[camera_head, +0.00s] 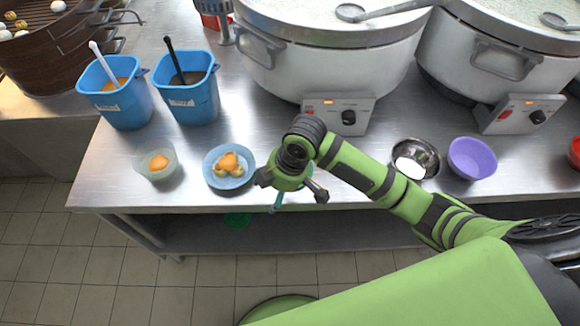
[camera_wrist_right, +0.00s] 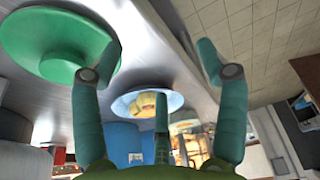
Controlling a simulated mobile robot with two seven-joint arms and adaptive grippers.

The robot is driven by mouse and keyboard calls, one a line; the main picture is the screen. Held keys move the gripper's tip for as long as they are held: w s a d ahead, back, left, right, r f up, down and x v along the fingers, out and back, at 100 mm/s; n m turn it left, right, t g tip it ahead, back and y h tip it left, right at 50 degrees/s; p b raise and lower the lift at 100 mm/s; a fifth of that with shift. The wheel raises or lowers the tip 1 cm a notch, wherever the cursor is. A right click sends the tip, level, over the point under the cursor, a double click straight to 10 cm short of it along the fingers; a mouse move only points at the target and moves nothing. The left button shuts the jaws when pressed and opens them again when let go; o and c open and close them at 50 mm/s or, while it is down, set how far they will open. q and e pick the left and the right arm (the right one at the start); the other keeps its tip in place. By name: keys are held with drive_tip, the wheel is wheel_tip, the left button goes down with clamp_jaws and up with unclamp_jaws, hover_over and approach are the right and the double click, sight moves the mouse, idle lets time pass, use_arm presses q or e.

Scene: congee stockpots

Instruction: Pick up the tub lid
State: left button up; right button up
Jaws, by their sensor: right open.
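The tub lid (camera_wrist_right: 50,35) is a round green disc with a raised middle, at the upper left of the right wrist view. It lies on a steel surface near one finger, apart from it as far as I can see. My right gripper (camera_head: 298,203) is open and empty above the worktop's front edge. It also shows in the right wrist view (camera_wrist_right: 160,52), with its fingers spread. In the head view I cannot make out the lid for certain; my arm covers part of the worktop. My left gripper is not in view.
On the worktop (camera_head: 120,190) are a blue plate with food (camera_head: 225,183), a small bowl (camera_head: 156,175), blue tubs (camera_head: 122,110) (camera_head: 190,105), a steel bowl (camera_head: 427,148) and a purple bowl (camera_head: 475,166). Large stockpots (camera_head: 330,60) stand behind. A green patch (camera_head: 237,220) shows below the edge.

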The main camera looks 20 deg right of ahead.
drive_tip(key=w+d+r, duration=0.1)
drive_tip(key=w+d, duration=0.1)
drive_tip(key=w+d+r+n+h, duration=0.1)
drive_tip(key=w+d+r, duration=0.1)
drive_tip(key=w, duration=0.1)
drive_tip(key=w+d+r+n+g, duration=0.1)
drive_tip(key=w+d, duration=0.1)
drive_tip(key=d, duration=0.1)
drive_tip(key=shift+w+r+h, duration=0.2)
drive_tip(key=shift+h, duration=0.2)
drive_tip(key=shift+w+d+f, duration=0.1)
drive_tip(key=shift+d+f, duration=0.05)
drive_tip(key=shift+f+p, duration=0.3)
drive_tip(key=shift+f, duration=0.05)
drive_tip(key=f, duration=0.2)
drive_tip(key=f+p, duration=0.1)
drive_tip(key=f, duration=0.2)
drive_tip(key=shift+a+f+p, duration=0.3)
drive_tip(key=shift+a+f, duration=0.05)
drive_tip(key=shift+f, duration=0.05)
drive_tip(key=c, duration=0.9)
